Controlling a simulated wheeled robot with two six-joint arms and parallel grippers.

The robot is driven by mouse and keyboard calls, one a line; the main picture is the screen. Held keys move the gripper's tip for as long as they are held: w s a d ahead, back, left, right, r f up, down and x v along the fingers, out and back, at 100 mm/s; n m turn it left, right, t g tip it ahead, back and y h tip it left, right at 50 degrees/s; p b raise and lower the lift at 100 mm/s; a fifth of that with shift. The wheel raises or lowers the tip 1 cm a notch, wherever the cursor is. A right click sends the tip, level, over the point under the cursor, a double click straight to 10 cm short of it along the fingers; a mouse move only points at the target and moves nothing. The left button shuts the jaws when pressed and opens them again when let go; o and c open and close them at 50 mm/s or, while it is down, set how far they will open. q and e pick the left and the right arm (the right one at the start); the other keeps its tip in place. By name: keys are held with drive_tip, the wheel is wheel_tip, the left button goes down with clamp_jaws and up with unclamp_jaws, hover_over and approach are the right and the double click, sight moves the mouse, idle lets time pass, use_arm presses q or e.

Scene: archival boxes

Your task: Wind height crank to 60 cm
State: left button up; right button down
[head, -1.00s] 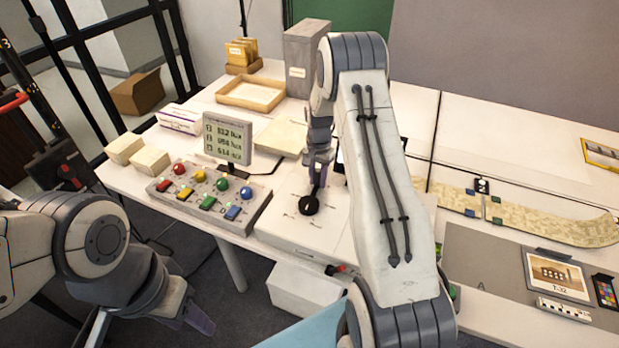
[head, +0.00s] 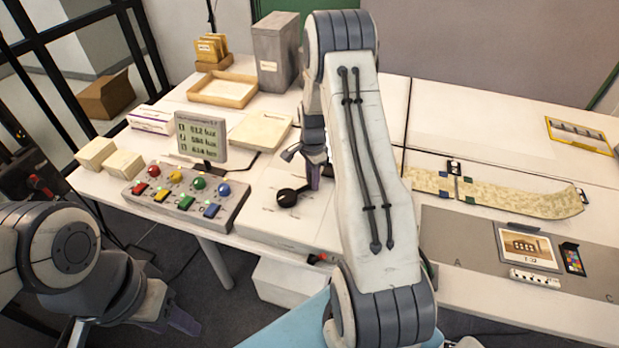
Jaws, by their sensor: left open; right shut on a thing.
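The crank is a black round hub (head: 287,198) with a short dark arm, on a pale flat housing (head: 270,222) in the middle of the table. The crank's arm points right from the hub. My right gripper (head: 314,177) is shut on the crank's outer end, just right of the hub; its fingers hide the grip. My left gripper (head: 165,322) is open and empty, low at the left, in front of the table and away from the crank.
A button panel (head: 160,212) and a small display (head: 201,137) stand left of the crank. A wooden tray (head: 222,103) and a grey box (head: 274,65) are behind. My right arm hides part of the table. A patterned strip (head: 525,198) and a grey mat (head: 455,240) lie right.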

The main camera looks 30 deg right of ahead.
drive_tip(key=shift+s+a, duration=0.1)
drive_tip(key=shift+s, duration=0.05)
idle(0.4)
drive_tip(key=c, duration=0.7)
unclamp_jaws()
wheel_tip(320, 180, up, 10)
drive_tip(key=shift+r+b, duration=0.25)
drive_tip(key=shift+b, duration=0.25)
